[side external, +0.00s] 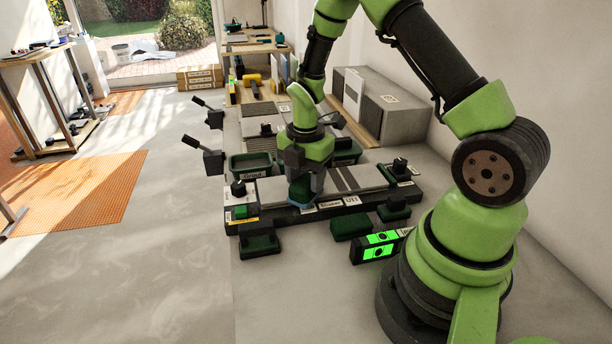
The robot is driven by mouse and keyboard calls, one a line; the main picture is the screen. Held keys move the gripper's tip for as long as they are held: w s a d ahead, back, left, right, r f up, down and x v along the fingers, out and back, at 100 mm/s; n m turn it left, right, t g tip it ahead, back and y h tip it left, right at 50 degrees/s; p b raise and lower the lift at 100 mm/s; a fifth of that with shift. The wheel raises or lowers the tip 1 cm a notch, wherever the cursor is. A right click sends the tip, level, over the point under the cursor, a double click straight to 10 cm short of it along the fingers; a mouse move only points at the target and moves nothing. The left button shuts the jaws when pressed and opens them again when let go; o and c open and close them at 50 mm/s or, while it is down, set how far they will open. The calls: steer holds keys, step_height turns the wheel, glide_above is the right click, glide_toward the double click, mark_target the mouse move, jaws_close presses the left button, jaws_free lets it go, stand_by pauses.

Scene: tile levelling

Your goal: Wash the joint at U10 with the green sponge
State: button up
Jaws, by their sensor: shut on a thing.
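My gripper (301,168) points down over the middle of the long dark rack and is shut on a dark green block. The block (300,188) is mostly covered by the jaws; it may be the green sponge, but I cannot tell for sure. A thin pale blue edge shows at its foot, low at the rack's front edge. I cannot tell whether it touches. A label reading U11 (351,201) is on the rack front, right of the gripper. I cannot read a U10 label, and the joint there is not clearly visible.
A dark green tray labelled Grout (252,163) stands behind the rack (270,213). A small bright green piece (240,212) sits at its left end. Dark green blocks (259,245) and a bright green-lit box (379,245) stand in front. A grey box (390,105) stands behind right.

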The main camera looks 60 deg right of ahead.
steer(key=shift+w+d+r, duration=0.1)
steer(key=shift+w+d, duration=0.6)
steer(key=shift+d, duration=0.05)
steer(key=shift+w+d, duration=2.3)
steer(key=shift+w, duration=0.05)
steer(key=shift+s+a, duration=2.4)
steer(key=shift+s+a+f, duration=0.2)
steer(key=shift+s+a, duration=0.55)
steer(key=shift+s, duration=0.05)
steer(key=shift+r, duration=4.05)
